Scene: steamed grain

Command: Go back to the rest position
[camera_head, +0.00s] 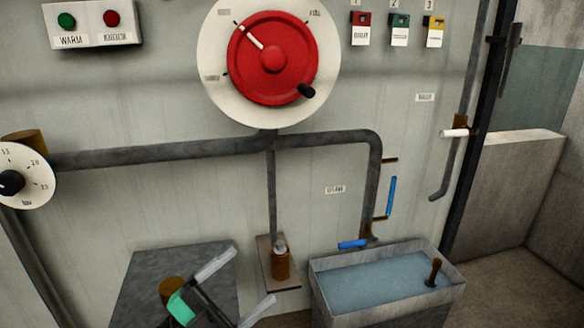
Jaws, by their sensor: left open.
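My left gripper (240,284) shows at the bottom of the head view, left of the middle. Its two pale fingers are apart with nothing between them. It is in front of a dark grey block (150,262) and appears clear of the wall. My right gripper is not in view.
A water-filled trough (455,272) with a brown-handled stick (433,272) stands at lower right. A brown cylinder (281,265) sits on a small plate below a pipe (190,153). The wall carries a red dial (290,60), a gauge (30,170) and a button box (90,22).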

